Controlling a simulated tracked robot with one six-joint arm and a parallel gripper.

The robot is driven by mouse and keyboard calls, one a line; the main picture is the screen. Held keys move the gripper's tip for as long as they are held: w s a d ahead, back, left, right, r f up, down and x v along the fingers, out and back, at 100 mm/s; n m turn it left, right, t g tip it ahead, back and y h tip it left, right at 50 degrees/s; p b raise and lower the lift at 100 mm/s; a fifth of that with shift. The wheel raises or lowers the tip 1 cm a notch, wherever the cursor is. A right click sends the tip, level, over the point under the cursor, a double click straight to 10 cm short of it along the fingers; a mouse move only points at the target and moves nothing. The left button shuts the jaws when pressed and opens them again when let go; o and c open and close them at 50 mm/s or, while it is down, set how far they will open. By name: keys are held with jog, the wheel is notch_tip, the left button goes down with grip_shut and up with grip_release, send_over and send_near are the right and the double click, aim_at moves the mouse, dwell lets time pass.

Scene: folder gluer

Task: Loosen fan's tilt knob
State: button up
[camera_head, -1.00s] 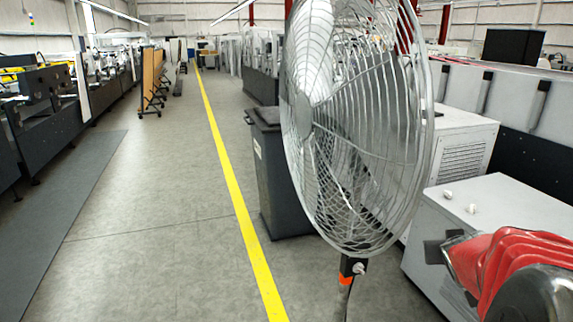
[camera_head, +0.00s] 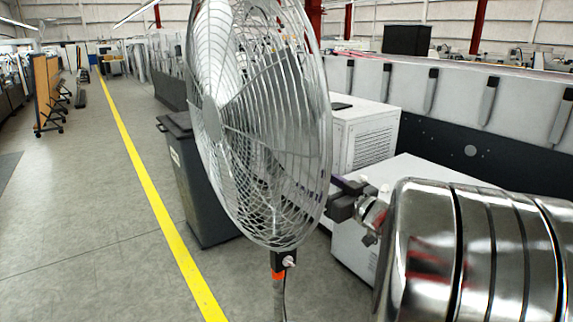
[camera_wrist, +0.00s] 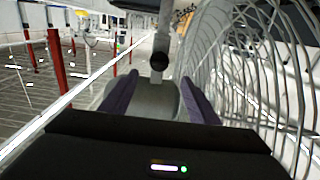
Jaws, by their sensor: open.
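The fan has a large silver wire cage (camera_head: 262,130) on a thin pole, in the middle of the head view. The wrist view seems upside down and shows the cage (camera_wrist: 265,75) along its right side. There a round black knob (camera_wrist: 159,61) sits by the grey pole, just beyond a grey rounded housing (camera_wrist: 155,102). My gripper (camera_wrist: 157,85) is open, its two purple-grey fingers on either side of this housing; the knob lies ahead of the fingertips, apparently apart from them. In the head view my gripper (camera_head: 343,199) is behind the cage's right edge, partly hidden.
A small light knob (camera_head: 289,261) and an orange band are on the pole below the cage. A dark bin (camera_head: 205,190) stands behind the fan. White machine cabinets (camera_head: 365,135) are behind my arm.

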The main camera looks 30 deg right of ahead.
dwell(0.3)
jog(key=w, duration=1.3)
jog(key=shift+w+a, duration=0.1)
jog(key=shift+w, duration=0.3)
jog(key=shift+c, duration=0.6)
jog(key=c, duration=0.9)
